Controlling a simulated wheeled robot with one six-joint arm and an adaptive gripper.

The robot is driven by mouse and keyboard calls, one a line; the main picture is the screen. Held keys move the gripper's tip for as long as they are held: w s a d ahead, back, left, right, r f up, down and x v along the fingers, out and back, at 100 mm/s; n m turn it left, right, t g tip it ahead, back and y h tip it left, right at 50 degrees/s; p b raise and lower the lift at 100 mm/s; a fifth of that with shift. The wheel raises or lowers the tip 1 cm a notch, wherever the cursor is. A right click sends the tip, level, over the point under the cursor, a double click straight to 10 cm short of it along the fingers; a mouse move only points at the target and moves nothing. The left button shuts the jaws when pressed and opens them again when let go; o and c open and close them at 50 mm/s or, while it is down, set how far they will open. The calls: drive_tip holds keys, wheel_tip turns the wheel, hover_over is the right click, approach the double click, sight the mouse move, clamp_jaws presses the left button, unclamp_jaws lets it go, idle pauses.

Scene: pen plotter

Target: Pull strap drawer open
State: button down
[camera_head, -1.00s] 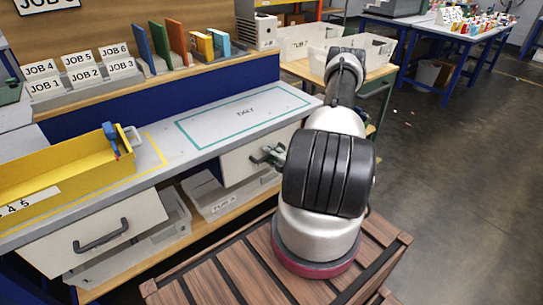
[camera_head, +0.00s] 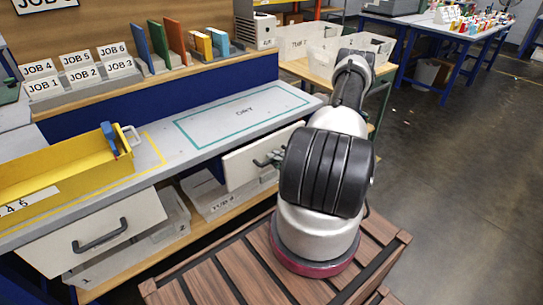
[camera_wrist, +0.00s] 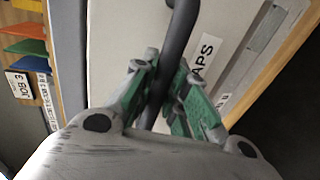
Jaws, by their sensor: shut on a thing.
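The strap drawer's pale front (camera_head: 243,167) is under the right part of the grey bench in the head view and stands slightly out from the bench. In the wrist view its front (camera_wrist: 125,30) fills the middle, with a label (camera_wrist: 207,60) on which "APS" can be read. Its dark bar handle (camera_wrist: 180,28) runs between the green fingers of my gripper (camera_wrist: 163,88). My gripper is shut on this handle. In the head view my gripper (camera_head: 272,160) is partly hidden behind my arm, and the drawer's right part is hidden too.
A second drawer front (camera_head: 95,232) with a dark handle is at the left. A yellow tray (camera_head: 60,180) with a blue object sits on the bench (camera_head: 190,150). Pale bins (camera_head: 215,195) stand on the lower shelf. Open floor (camera_head: 450,180) lies to the right.

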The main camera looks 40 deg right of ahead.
drive_tip(key=f+v, duration=0.2)
drive_tip(key=v, duration=1)
drive_tip(key=s+f+v, duration=0.1)
drive_tip(key=f+v, duration=0.2)
drive_tip(key=v, duration=1)
drive_tip(key=shift+s+f, duration=0.1)
drive_tip(key=shift+f, duration=0.05)
drive_tip(key=c, duration=1.4)
unclamp_jaws()
drive_tip(key=v, duration=1.2)
